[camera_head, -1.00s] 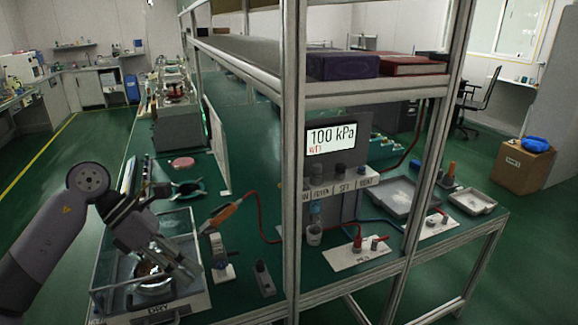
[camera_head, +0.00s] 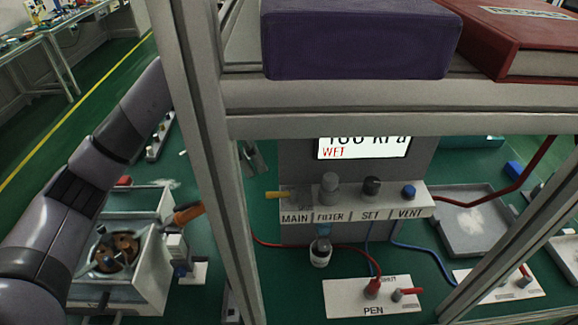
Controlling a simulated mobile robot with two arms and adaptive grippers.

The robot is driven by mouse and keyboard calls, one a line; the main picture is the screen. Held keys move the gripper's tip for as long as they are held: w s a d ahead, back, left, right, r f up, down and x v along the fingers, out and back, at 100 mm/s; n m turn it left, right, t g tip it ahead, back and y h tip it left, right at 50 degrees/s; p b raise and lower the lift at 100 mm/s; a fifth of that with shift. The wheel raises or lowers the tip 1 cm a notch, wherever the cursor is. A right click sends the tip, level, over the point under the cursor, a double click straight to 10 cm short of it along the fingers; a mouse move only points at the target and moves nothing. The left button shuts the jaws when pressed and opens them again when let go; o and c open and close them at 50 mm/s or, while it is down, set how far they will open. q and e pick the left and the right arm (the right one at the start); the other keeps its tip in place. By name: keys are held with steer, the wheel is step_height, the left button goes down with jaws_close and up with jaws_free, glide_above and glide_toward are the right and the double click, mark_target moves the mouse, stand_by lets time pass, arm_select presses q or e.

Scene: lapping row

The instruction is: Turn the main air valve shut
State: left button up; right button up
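The main air valve (camera_head: 276,195) is at the left end of the panel, above the label MAIN. Its yellow handle points left, roughly level; the grey part beside it is hard to make out. My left arm rises from the lower left and passes behind the shelf post. Grey finger-like parts of my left gripper (camera_head: 256,157) seem to show just right of the post, up and left of the yellow handle and apart from it. The post hides most of the wrist, so whether the gripper is open or shut is unclear. My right gripper is not in view.
The shelf post (camera_head: 208,150) and shelf edge (camera_head: 390,108) frame the panel. The display (camera_head: 362,147) reads 100 kPa, partly cut off, and WET. FILTER, SET and VENT knobs stand right of MAIN.

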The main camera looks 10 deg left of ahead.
mark_target(280, 196)
arm_select(q)
steer(key=x, duration=0.2)
steer(key=p+x, duration=0.1)
steer(key=x, duration=0.1)
steer(key=p+x, duration=0.1)
steer(key=x, duration=0.2)
steer(key=shift+s, duration=0.35)
steer(key=c, duration=0.4)
jaws_close()
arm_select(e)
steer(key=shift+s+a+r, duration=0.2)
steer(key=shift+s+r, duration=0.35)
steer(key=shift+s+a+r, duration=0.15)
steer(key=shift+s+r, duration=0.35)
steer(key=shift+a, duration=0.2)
